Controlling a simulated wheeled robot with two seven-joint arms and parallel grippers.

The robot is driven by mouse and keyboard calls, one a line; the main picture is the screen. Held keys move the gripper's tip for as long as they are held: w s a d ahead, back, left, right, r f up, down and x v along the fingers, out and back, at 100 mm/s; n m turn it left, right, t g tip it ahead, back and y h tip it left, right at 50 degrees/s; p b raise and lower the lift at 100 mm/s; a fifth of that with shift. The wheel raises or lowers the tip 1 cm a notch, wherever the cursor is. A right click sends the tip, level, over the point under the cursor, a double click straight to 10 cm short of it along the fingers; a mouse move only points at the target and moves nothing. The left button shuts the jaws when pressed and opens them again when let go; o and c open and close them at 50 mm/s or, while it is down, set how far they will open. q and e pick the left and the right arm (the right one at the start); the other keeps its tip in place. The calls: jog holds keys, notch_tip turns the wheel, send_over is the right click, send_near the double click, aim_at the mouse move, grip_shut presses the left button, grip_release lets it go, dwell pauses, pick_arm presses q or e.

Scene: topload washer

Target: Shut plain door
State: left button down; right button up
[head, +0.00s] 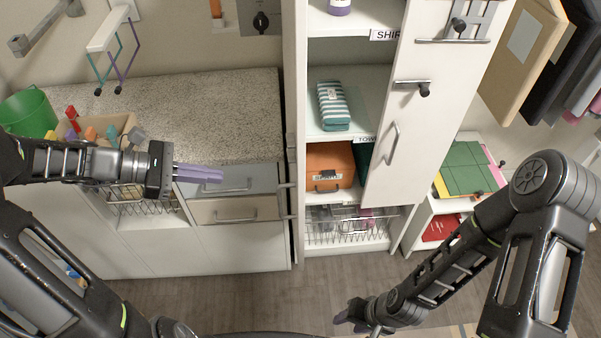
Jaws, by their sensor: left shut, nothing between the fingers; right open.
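A tall white cabinet stands in the middle, and its white door (385,165) is swung open to the right. The door has a bar handle (393,142), and hooks and a rail sit higher on it. My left gripper (222,176) is shut and empty, with purple fingers pointing right, over the grey drawer front left of the cabinet. It is well apart from the door. My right gripper (345,317) is open and low at the bottom, over the floor in front of the cabinet, apart from the door. Its fingertips are small in view.
The cabinet shelves hold a striped towel (333,106), an orange box (330,165) and a wire basket (345,228). A speckled counter (215,110) is at left, with a green bucket (27,113). A low shelf with green folders (466,168) stands right. Floor before the cabinet is clear.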

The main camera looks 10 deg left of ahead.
pick_arm(q)
jog(key=d+r+h, duration=0.1)
jog(key=s+r+h, duration=0.1)
jog(key=r, duration=0.1)
jog(key=shift+s+d+r+n+g, duration=0.1)
jog(key=shift+s+d+n+g, duration=0.1)
jog(key=shift+d+n+g, duration=0.2)
jog(key=r+b+x, duration=0.1)
jog(key=b+x, duration=0.5)
jog(key=x, duration=0.7)
jog(key=shift+w+d, duration=0.2)
jog(key=shift+d, duration=0.35)
